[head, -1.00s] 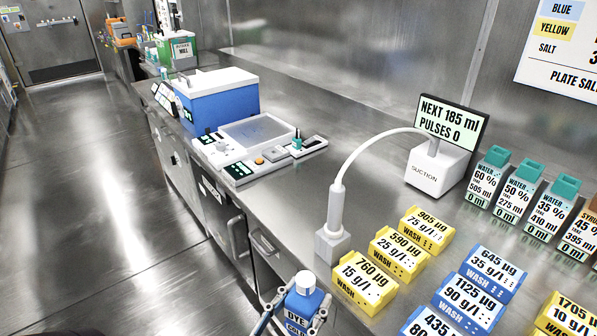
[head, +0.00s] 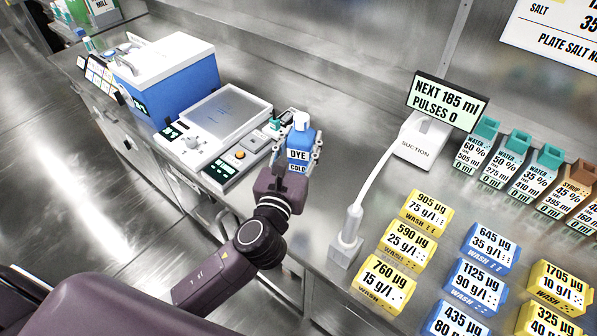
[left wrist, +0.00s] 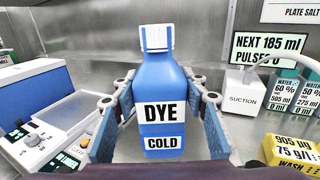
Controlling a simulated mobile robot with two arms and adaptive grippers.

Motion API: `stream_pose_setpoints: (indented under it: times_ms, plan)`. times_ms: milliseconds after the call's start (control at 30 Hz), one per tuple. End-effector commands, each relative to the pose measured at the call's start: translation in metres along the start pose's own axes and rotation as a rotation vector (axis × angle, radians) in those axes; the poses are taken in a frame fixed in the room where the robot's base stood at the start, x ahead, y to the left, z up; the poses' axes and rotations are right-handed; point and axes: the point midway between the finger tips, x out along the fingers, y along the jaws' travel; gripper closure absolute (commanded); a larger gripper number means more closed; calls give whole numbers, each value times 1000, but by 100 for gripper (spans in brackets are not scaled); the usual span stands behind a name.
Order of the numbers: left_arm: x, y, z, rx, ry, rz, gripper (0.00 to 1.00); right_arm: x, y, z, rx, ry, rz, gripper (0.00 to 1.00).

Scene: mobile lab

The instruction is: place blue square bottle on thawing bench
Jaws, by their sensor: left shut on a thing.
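The blue square bottle (head: 299,140) has a white cap and labels reading DYE and COLD. My left gripper (head: 300,152) is shut on it, one finger on each side, and holds it upright above the counter. The bottle (left wrist: 160,85) fills the middle of the left wrist view, between the two fingers (left wrist: 158,115). A white device with a flat grey plate (head: 226,113), knobs and small screens stands left of the bottle; it looks like the thawing bench, though no label names it. My right gripper is not in view.
A blue box with a white lid (head: 170,80) stands behind the device. A suction unit (head: 418,140) with a curved tube stands to the right. Yellow and blue wash blocks (head: 480,285) and several water bottles (head: 513,155) fill the right side. Bare counter lies between.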

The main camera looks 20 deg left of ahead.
Motion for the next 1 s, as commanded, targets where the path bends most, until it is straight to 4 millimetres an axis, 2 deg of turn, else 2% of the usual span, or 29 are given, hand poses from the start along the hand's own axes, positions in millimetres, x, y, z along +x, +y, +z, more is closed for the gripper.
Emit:
stream_pose_setpoints:
  times_ms: [33, 100, 233, 700, 800, 1000]
  plan:
    - [9, -3, 15, 3, -4, -3, 95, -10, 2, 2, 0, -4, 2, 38]
    - [16, -5, 20, 5, 0, -4, 95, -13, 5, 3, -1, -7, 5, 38]
    - [20, -6, 10, 8, 7, -5, 95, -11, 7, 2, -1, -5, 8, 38]
    - [20, -5, -112, 10, 7, -6, 95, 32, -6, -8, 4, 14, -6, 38]
    - [19, -5, -128, 10, 6, -6, 95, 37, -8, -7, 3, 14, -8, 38]
    - [19, -5, -142, 9, 5, -6, 95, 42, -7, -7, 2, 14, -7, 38]
